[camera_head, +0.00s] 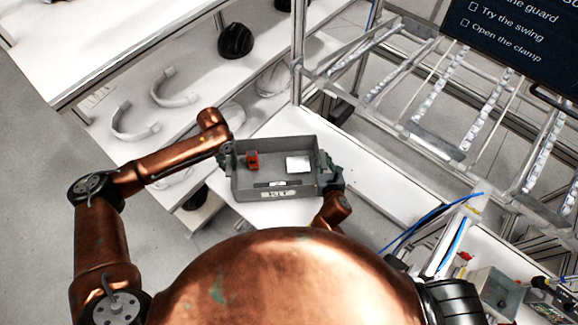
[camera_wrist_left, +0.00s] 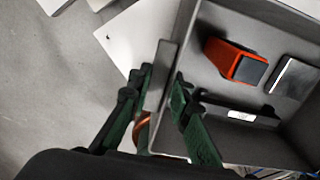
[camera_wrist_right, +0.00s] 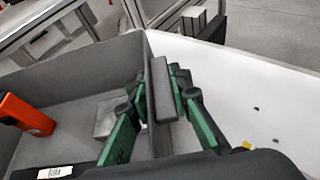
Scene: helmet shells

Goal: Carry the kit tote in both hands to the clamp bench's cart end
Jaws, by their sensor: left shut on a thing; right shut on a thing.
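The kit tote (camera_head: 306,189) is a grey open box with a white label on its near wall. It hangs between my two grippers, above or over a white surface; I cannot tell whether it touches. Inside lie an orange-red block-like item (camera_head: 252,160) and a white square item (camera_head: 298,164). My left gripper (camera_head: 226,156) is shut on the tote's left wall, and its green fingers straddle the rim in the left wrist view (camera_wrist_left: 160,95). My right gripper (camera_head: 330,172) is shut on the right wall, seen also in the right wrist view (camera_wrist_right: 163,90).
A white bench top (camera_head: 385,185) runs right of the tote. Shelves at upper left hold a black helmet shell (camera_head: 236,41) and white curved bands (camera_head: 175,88). A metal roller rack (camera_head: 430,140) and a screen (camera_head: 515,40) stand at upper right. Blue cable (camera_head: 425,225) and a grey box (camera_head: 497,290) are at lower right.

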